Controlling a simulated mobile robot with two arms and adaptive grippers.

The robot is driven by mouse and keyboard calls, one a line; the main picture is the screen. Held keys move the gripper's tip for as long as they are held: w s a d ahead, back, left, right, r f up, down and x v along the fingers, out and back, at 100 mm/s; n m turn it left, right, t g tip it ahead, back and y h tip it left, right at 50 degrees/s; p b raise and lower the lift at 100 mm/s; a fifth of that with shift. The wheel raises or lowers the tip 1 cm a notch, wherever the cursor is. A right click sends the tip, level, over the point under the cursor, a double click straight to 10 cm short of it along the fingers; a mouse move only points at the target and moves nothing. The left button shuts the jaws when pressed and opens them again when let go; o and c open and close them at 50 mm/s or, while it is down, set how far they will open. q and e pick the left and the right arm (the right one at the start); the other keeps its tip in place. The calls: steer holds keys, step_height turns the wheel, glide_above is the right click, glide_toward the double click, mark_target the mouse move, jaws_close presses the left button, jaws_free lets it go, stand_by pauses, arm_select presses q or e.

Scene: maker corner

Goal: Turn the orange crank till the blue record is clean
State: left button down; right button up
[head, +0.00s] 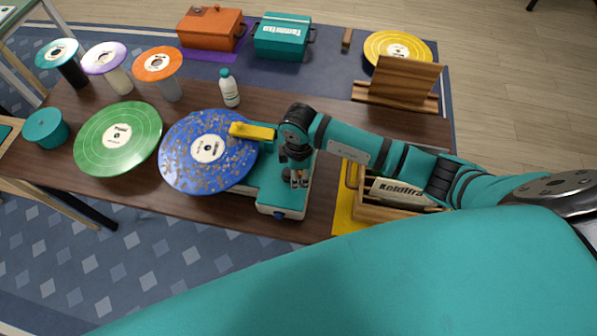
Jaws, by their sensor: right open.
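The blue record (190,155) lies flat on the left of a teal machine (270,188) on the brown table. Brown specks of dirt are spread over much of its face, around a white label. A yellow arm (252,131) on the machine reaches over the record's right edge. My right gripper (299,179) points down over the right part of the machine, with its jaws open. I cannot make out the orange crank clearly; my gripper and wrist cover that part of the machine. I cannot tell whether the jaws are around it. My left gripper is not in view.
A green record (118,138) lies left of the blue one. A white bottle (229,90) stands behind. Right of my gripper are a wooden crate (372,213) on a yellow mat and a wooden stand (403,85). Spindles with discs, including an orange disc (157,64), stand at the back left.

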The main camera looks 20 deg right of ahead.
step_height(320, 180, up, 12)
stand_by(0.4)
stand_by(1.1)
